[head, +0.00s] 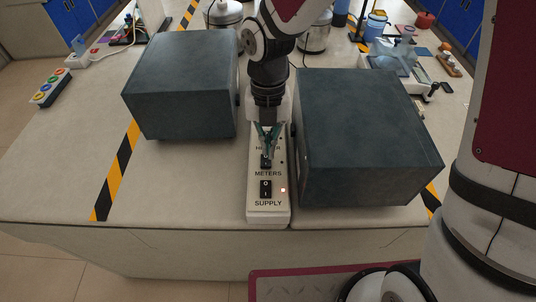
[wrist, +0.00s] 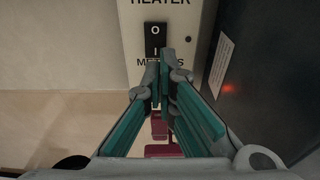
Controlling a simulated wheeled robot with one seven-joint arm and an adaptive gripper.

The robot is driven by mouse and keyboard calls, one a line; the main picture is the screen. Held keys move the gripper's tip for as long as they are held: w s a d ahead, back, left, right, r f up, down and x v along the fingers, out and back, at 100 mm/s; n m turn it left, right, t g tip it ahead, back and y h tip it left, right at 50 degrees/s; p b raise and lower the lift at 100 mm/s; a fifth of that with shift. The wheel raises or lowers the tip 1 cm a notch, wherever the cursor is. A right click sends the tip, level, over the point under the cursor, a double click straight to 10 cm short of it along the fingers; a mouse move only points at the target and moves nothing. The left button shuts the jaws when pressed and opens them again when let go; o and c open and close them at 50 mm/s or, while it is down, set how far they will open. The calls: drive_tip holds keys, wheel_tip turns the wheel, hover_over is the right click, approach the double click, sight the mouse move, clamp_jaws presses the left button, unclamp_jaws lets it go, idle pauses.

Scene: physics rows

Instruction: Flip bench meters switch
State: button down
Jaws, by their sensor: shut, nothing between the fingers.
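A white switch strip (head: 254,212) lies between two dark boxes, with labels HEATER, METERS and SUPPLY. The black rocker switch just above the METERS label (head: 265,162) is marked O and I; it also shows in the wrist view (wrist: 155,40). The small lamp beside it (wrist: 188,39) looks dark. My gripper (head: 268,152) is shut and empty, pointing down at the strip. In the wrist view its teal fingertips (wrist: 162,66) cover part of the METERS label, just below that switch. I cannot tell whether they touch it.
The SUPPLY switch (head: 265,188) sits nearer the front edge, with a lit lamp (head: 283,190) beside it. A dark box stands on the left (head: 185,100) and a larger one on the right (head: 365,140), both close to my arm. The front left bench top is clear.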

sight(268, 165)
drive_tip(key=shift+s+f, duration=0.15)
drive_tip(key=shift+f, duration=0.8)
drive_tip(key=shift+s+f, duration=0.1)
drive_tip(key=shift+f, duration=0.85)
